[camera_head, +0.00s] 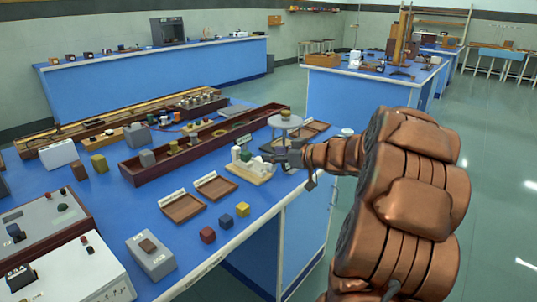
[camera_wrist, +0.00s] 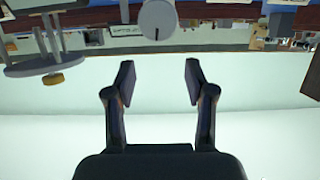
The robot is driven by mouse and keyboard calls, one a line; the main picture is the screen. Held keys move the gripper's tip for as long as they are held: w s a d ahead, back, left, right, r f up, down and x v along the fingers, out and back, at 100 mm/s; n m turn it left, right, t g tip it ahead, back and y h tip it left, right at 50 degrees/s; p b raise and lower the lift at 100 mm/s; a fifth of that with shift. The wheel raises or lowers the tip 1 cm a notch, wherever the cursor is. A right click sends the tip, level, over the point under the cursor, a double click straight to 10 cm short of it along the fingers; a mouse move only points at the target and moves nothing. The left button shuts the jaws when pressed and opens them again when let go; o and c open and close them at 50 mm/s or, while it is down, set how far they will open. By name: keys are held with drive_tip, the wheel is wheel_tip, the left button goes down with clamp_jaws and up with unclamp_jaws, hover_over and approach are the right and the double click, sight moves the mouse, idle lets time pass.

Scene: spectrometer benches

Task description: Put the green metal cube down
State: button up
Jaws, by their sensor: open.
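My gripper (camera_head: 278,158) is at the front right part of the blue bench, beside a small cream-based device (camera_head: 256,172). A small dark green block (camera_head: 245,156), which looks like the green metal cube, sits at that device among its white parts, just left of my fingertips. I cannot tell exactly what it rests on. In the wrist view my gripper (camera_wrist: 159,78) is open, with its two fingers apart and nothing between them. No green cube is clear in the wrist view.
Red (camera_head: 207,235), blue (camera_head: 226,221) and yellow (camera_head: 243,209) cubes stand near the bench's front edge. Two brown trays (camera_head: 182,207) (camera_head: 215,186) lie behind them. A round grey stand (camera_head: 285,121) with a brass-coloured piece is behind my gripper. A long dark red trough (camera_head: 135,172) lies farther back.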

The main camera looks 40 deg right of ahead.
drive_tip(key=shift+s+r, duration=0.1)
drive_tip(key=shift+s, duration=0.15)
drive_tip(key=w+h, duration=0.1)
drive_tip(key=w+r+m+h, duration=0.1)
drive_tip(key=h, duration=0.1)
drive_tip(key=w+r+m+h, duration=0.1)
drive_tip(key=h, duration=0.1)
drive_tip(key=shift+a+g, duration=0.15)
drive_tip(key=shift+g, duration=0.25)
drive_tip(key=s+a+f+g, duration=0.4)
drive_tip(key=s+a, duration=0.6)
drive_tip(key=s, duration=0.3)
drive_tip(key=s+a+f+g+y, duration=0.1)
drive_tip(key=s+a+f+g, duration=0.3)
drive_tip(key=s+a+g, duration=0.3)
drive_tip(key=s+a+f+g, duration=0.5)
drive_tip(key=s+a, duration=0.8)
drive_tip(key=s, duration=0.7)
drive_tip(key=shift+s+a+m+y, duration=0.15)
drive_tip(key=shift+a+m+y, duration=0.15)
drive_tip(key=shift+y, duration=0.1)
